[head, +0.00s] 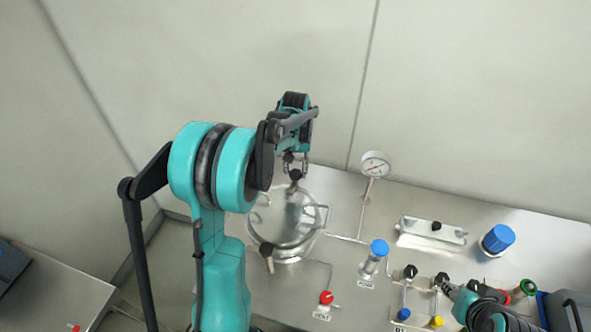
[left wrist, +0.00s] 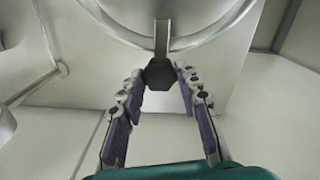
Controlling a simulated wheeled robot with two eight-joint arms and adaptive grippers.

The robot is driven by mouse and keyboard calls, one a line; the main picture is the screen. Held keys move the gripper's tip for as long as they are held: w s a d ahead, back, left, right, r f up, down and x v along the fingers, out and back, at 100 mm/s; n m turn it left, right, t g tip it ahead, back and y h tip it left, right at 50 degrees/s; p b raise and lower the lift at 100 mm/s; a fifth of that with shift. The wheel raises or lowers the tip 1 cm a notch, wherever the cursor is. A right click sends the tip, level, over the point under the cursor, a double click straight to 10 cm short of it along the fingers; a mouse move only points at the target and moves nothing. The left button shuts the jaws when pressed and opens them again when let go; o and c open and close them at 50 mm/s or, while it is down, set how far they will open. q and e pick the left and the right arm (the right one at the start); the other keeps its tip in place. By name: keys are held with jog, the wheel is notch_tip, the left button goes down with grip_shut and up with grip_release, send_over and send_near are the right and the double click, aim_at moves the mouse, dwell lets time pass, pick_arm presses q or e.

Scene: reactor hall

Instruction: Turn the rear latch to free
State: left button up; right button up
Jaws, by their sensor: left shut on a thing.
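The round steel vessel (head: 282,238) with a clear-looking lid stands on the steel bench, partly behind my left arm. The rear latch (head: 296,175) has a black knob at the vessel's far rim. My left gripper (head: 298,164) reaches down over this knob from behind and is shut on it. In the left wrist view the black knob of the rear latch (left wrist: 160,73) sits between the fingertips, with its metal bar running to the vessel rim. A second black-knobbed latch (head: 267,251) is at the near rim. My right gripper (head: 458,296) shows only partly at the lower right; its fingers are unclear.
A pressure gauge (head: 376,164) on a thin pipe stands right of the vessel. Further right are a blue-capped valve (head: 378,249), a metal block (head: 431,233), a blue-lidded jar (head: 497,240) and several small valves. A red knob (head: 326,298) is in front. The wall is close behind.

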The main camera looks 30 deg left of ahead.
pick_arm(q)
jog(key=shift+n, duration=0.3)
jog(key=n, duration=0.3)
jog(key=shift+n, duration=0.3)
jog(key=n, duration=0.4)
jog(key=shift+n+b, duration=0.3)
jog(key=shift+b, duration=0.05)
jog(key=n, duration=0.4)
jog(key=shift+n, duration=2.5)
jog(key=o, duration=1.2)
jog(key=shift+c, duration=0.2)
jog(key=shift+r, duration=0.15)
